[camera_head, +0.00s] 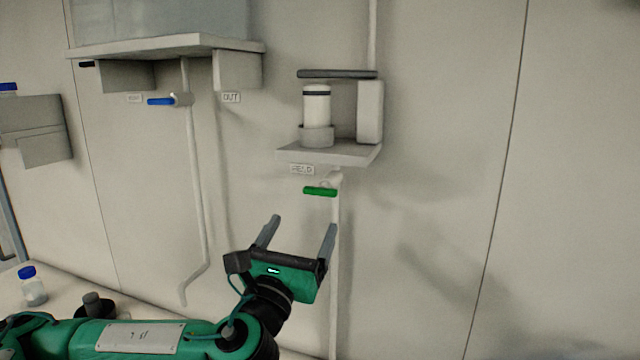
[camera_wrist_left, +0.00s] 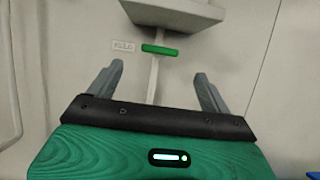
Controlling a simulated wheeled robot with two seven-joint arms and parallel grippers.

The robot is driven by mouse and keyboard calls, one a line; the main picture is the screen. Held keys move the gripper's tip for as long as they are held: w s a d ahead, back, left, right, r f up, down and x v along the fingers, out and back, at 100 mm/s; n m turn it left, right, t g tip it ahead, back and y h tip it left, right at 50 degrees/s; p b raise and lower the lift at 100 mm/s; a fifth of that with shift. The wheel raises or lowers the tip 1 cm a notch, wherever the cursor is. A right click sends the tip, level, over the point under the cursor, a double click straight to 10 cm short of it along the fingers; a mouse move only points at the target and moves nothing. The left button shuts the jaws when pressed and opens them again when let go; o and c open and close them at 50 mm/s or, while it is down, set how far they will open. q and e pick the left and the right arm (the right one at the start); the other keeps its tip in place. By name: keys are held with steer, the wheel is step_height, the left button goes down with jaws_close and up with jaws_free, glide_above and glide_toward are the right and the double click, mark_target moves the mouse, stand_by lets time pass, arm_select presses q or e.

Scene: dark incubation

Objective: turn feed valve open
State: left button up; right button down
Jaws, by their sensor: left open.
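The feed valve's green handle (camera_head: 320,191) lies roughly horizontal on a white vertical pipe (camera_head: 335,240), just below the shelf with the "FEED" label (camera_head: 302,170). In the left wrist view the green handle (camera_wrist_left: 160,50) is ahead of the gripper, above and between its fingers. My left gripper (camera_head: 299,228) is open and empty, below the handle and apart from it, its fingers pointing up. Its fingers also show in the left wrist view (camera_wrist_left: 158,80). My right gripper is not in view.
A shelf (camera_head: 350,152) above the handle carries a white bottle (camera_head: 316,105) in a holder. A blue handle (camera_head: 160,101) sits on another pipe at left. A blue-capped bottle (camera_head: 33,287) stands on the bench at lower left. The wall right of the pipe is clear.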

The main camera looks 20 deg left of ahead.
mark_target(318, 194)
arm_select(q)
steer(key=p+x, duration=0.4)
steer(key=x, duration=0.5)
steer(key=shift+w+r+p, duration=0.2)
steer(key=shift+r+p, duration=0.05)
steer(key=shift+p, duration=0.1)
steer(key=shift+w+r, duration=0.1)
steer(key=shift+w, duration=0.5)
steer(key=shift+c, duration=0.2)
steer(key=c, duration=0.9)
